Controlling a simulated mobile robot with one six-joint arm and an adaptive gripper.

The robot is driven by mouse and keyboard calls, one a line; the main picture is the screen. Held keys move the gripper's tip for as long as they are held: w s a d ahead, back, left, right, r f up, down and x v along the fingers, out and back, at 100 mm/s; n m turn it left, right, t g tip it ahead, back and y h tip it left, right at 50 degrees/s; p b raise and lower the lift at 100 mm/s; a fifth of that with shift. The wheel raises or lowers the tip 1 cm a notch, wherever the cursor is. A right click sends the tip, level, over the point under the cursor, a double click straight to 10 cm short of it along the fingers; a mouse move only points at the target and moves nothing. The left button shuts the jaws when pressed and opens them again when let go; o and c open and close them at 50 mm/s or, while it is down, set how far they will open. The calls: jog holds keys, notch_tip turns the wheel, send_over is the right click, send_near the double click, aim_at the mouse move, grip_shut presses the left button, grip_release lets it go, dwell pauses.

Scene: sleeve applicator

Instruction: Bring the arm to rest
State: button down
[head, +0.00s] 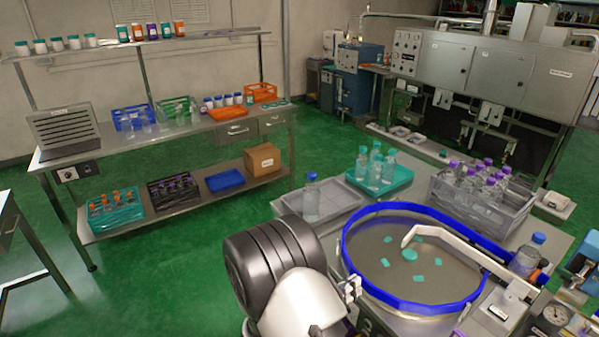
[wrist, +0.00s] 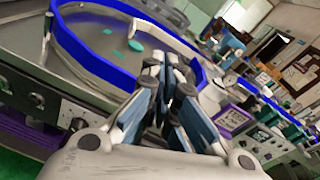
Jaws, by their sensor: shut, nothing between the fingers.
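My arm shows in the head view at the bottom centre, a dark rounded joint and a white link. It stands just left of the round bowl (head: 440,262) with the blue rim. My gripper (wrist: 166,62) shows in the wrist view with its fingers shut and nothing between them. Its tips appear in front of the bowl, which fills the upper left of that view (wrist: 120,38). I cannot tell whether they touch the rim.
Beside the bowl stand a grey tray with one bottle (head: 311,200), a teal tray (head: 395,183) of bottles and a grey crate (head: 480,215) of purple-capped bottles. A steel bench (head: 190,138) stands at the left. Green floor (head: 170,270) is clear between them.

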jog(key=s+d+r+m+g+y, duration=0.2)
jog(key=s+d+r+m+g, duration=0.3)
jog(key=s+r+m, duration=0.25)
jog(key=s+d+r+m+g+y, duration=0.2)
jog(key=s+d+r+m+g, duration=0.35)
jog(key=s+m, duration=0.35)
jog(key=s+a+r+m+t+y, duration=0.5)
jog(key=s+a+m+y, duration=0.4)
jog(key=m, duration=0.3)
jog(key=shift+s+r+y, duration=0.4)
jog(key=shift+s+r, duration=0.4)
jog(key=shift+s, duration=0.1)
jog(key=shift+m, duration=0.25)
